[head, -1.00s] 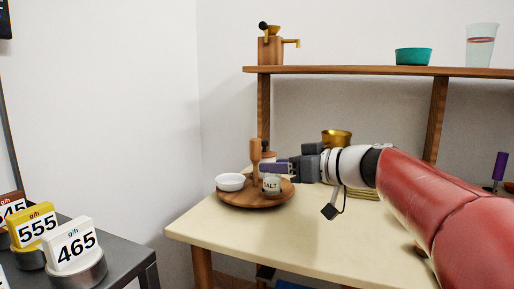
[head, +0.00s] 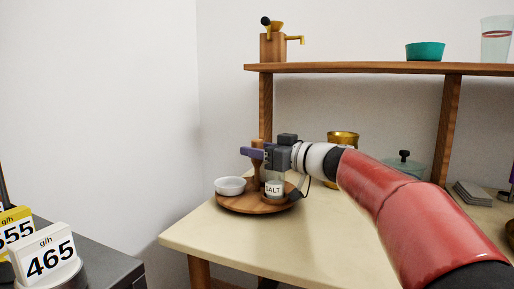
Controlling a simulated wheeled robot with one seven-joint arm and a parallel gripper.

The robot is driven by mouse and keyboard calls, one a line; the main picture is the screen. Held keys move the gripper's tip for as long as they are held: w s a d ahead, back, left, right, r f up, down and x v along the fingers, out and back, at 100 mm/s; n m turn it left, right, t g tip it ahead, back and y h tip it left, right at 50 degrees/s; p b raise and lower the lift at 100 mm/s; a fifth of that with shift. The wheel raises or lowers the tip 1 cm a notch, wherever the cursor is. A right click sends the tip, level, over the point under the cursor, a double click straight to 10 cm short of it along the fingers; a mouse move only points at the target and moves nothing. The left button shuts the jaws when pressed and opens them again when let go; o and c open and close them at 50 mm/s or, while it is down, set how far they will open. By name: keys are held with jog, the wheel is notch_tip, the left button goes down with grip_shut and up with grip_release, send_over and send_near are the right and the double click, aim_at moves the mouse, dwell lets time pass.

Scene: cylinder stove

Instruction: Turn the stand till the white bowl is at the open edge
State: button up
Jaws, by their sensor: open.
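The stand is a round wooden turntable (head: 246,207) near the left corner of the cream table. The white bowl (head: 230,186) sits on its left side. A salt jar (head: 273,189) stands on its right front part, and a wooden post or mill (head: 256,163) rises near the middle. My gripper (head: 252,153) reaches in from the right, above the stand, with its purple fingers at the upper part of the wooden post. It is open; whether the fingers touch the post I cannot tell. My gripper and wrist hide the back right of the stand.
The cream table (head: 230,241) has bare room in front of the stand. A brass pot (head: 343,139) and a teal lidded pot (head: 404,167) stand further back. A wooden shelf (head: 360,68) runs above. A dark counter with number signs (head: 51,259) is at the left.

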jog(key=shift+w+a, duration=0.15)
jog(key=shift+a, duration=0.1)
grip_shut()
jog(key=shift+f+n+g+y+b, duration=0.15)
jog(key=shift+n+g+y+b, duration=0.45)
jog(key=shift+g, duration=0.4)
jog(key=shift+n+g+y, duration=0.4)
jog(key=shift+n+g, duration=0.4)
jog(key=shift+g, duration=0.2)
jog(key=shift+n+g+y+p, duration=0.55)
jog(key=shift+n+g, duration=0.65)
jog(key=shift+g, duration=0.6)
jog(key=shift+n+g+p, duration=0.45)
jog(key=shift+n+g, duration=0.15)
jog(key=shift+g, duration=0.3)
